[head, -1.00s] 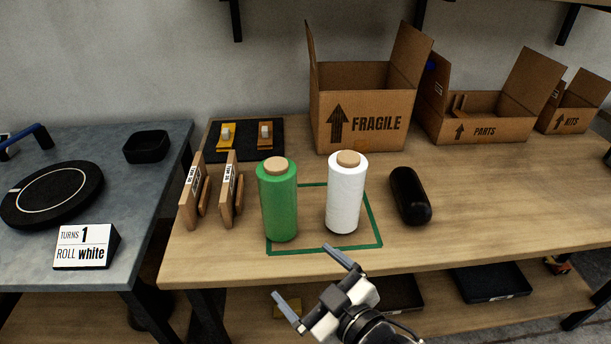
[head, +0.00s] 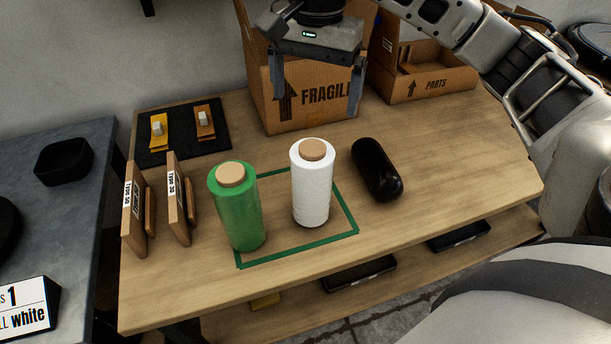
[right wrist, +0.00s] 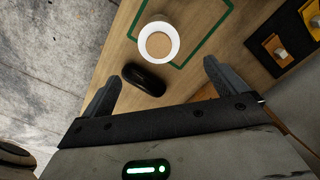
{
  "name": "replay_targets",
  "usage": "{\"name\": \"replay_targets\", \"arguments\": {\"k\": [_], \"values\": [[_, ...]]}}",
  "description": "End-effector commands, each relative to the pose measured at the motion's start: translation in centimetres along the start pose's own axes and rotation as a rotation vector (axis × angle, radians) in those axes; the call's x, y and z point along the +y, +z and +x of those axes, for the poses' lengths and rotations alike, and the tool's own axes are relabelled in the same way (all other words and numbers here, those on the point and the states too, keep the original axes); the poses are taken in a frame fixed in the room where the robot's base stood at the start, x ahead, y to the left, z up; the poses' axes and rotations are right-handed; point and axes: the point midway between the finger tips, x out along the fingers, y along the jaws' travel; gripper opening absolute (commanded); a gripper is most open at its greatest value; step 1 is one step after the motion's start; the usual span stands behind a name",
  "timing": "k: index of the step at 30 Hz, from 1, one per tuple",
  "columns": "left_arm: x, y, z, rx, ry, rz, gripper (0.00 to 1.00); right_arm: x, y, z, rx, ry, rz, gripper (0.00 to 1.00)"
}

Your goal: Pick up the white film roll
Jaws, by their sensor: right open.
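The white film roll (head: 312,190) stands upright on the wooden table inside a green taped outline, its tan core end on top. In the right wrist view I look down on the same white roll (right wrist: 158,42), ahead of the fingers. A green film roll (head: 238,210) stands to its left, on the outline's left side. My right gripper (head: 315,100) is open and empty, raised above the table in front of the FRAGILE box, and shows in its wrist view (right wrist: 160,85) with fingers wide apart. My left gripper is not in view.
A black rounded case (head: 377,170) lies right of the white roll. The FRAGILE box (head: 300,115) and PARTS box (head: 430,88) stand behind. A black mat (head: 215,140) holds two small tools.

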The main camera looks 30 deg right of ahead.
Motion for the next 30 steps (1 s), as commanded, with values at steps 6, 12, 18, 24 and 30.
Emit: {"name": "replay_targets", "arguments": {"k": [6, 12, 18, 24, 30], "values": [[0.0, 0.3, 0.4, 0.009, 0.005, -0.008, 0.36, 0.3, -0.4, 3.6, 0.014, 0.014, 0.001, 0.97], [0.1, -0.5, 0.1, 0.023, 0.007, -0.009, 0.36, 0.3, -0.3, 7.7, 0.014, 0.011, 0.001, 0.97], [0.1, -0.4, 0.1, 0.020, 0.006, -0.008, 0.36, 0.3, -0.4, 10.0, 0.014, 0.008, 0.000, 0.97], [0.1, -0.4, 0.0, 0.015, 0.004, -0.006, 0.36, 0.2, 0.0, 11.5, 0.012, 0.010, -0.001, 0.97], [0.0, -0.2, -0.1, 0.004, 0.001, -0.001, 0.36, 0.2, 0.4, 14.5, 0.011, 0.009, 0.002, 0.97]]}}
